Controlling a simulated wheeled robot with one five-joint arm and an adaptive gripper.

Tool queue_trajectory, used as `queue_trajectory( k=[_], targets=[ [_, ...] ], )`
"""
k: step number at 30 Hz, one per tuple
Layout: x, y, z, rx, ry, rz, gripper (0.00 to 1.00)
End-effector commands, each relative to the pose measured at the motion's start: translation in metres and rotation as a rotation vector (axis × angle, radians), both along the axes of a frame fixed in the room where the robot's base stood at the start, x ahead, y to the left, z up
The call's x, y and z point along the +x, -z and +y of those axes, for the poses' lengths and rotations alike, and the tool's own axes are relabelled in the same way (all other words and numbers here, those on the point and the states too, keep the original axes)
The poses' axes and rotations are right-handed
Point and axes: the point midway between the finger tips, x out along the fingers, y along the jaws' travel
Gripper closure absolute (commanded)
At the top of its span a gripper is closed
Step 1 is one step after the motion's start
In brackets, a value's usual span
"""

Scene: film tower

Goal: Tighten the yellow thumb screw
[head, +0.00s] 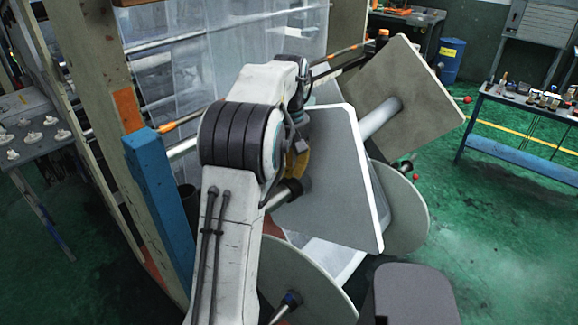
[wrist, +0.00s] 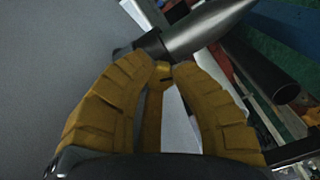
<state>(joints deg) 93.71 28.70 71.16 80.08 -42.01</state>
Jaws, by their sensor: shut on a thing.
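In the wrist view, my gripper (wrist: 164,72) has its ribbed brown-yellow fingers closed together at the tips. A small yellow piece, seemingly the yellow thumb screw (wrist: 163,69), shows between the fingertips. It sits against a dark collar (wrist: 150,46) on the end of a grey tapered shaft (wrist: 205,27). The fingers hide most of the screw, so its turn and seating cannot be told. In the head view, my gripper (head: 298,163) shows only as a bit of yellow behind my arm, close to a pale square plate (head: 345,175). The screw is hidden there.
Another square plate (head: 400,95) on a shaft stands behind at the right. A wooden post (head: 88,90) and a blue post (head: 160,200) stand left of my arm. Green floor (head: 500,250) is clear at the right.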

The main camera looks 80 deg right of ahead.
Motion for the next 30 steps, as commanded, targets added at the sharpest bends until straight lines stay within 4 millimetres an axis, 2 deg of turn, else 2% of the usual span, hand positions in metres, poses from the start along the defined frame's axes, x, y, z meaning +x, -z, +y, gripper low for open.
queue_trajectory(
  k=[4, 9, 22, 23, 30],
  targets=[
    [-0.0001, -0.0035, 0.0011, 0.010, 0.151, 0.000, 1.00],
    [-0.0002, -0.0019, 0.0009, 0.010, 0.244, 0.000, 1.00],
    [-0.0002, 0.0026, 0.0010, 0.010, 0.274, 0.000, 1.00],
    [-0.0002, 0.0026, 0.0010, 0.010, 0.273, 0.000, 0.75],
    [-0.0002, 0.0015, 0.0006, 0.007, 0.273, 0.000, 0.54]
  ],
)
